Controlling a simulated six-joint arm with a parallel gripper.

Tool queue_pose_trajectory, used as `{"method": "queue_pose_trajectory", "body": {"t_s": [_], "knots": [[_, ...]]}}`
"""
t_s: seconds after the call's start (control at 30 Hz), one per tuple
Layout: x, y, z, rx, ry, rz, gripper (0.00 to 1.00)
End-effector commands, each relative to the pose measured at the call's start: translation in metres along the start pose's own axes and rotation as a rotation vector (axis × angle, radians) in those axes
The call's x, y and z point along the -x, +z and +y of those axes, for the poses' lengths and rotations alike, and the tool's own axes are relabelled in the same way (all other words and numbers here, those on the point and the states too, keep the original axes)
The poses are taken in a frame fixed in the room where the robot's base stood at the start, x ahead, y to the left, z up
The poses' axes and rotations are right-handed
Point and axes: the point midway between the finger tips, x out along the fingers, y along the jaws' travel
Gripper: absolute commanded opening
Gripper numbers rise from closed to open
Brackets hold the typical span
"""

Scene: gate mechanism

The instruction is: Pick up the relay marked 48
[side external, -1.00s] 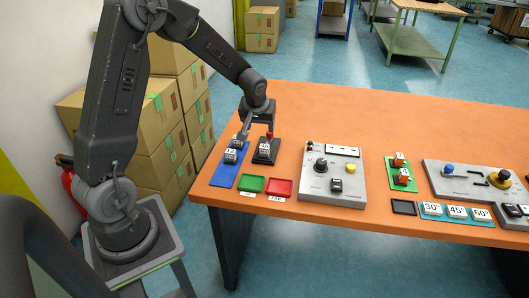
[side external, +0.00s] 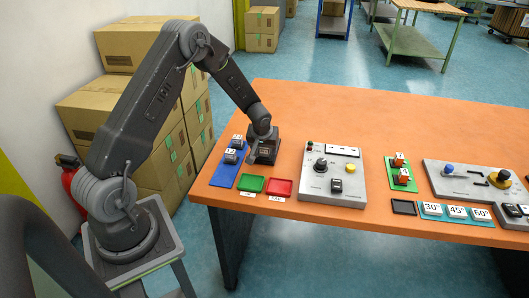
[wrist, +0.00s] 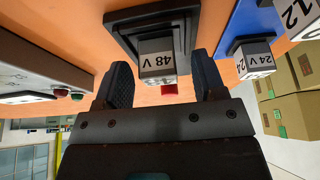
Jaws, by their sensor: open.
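The relay marked 48 V (wrist: 158,62) is a small pale block with a dark top, seated on a black stepped base (wrist: 122,22) in the wrist view. My gripper (wrist: 163,72) is open, with one dark finger on each side of the relay and visible gaps between. A red part shows just past the relay, between the fingers. In the side view my gripper (side external: 264,147) is low over the black base and hides most of the relay. Whether the fingers reach fully down beside it cannot be told.
The relays marked 24 V (wrist: 255,58) and 12 (wrist: 300,17) stand close by on a blue mat (side external: 220,178). A green tray (side external: 252,184) and a red tray (side external: 280,188) lie in front. A grey control panel (side external: 345,190) stands to the right.

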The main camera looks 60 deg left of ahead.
Motion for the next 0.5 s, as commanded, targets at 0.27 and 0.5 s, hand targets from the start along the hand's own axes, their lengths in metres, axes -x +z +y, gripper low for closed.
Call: {"method": "queue_pose_trajectory", "body": {"t_s": [0.27, 0.5], "knots": [[-0.0060, -0.0004, 0.0001, 0.000, 0.001, 0.001, 0.64], [-0.0057, -0.0003, 0.0002, 0.000, 0.001, 0.001, 0.45]]}}
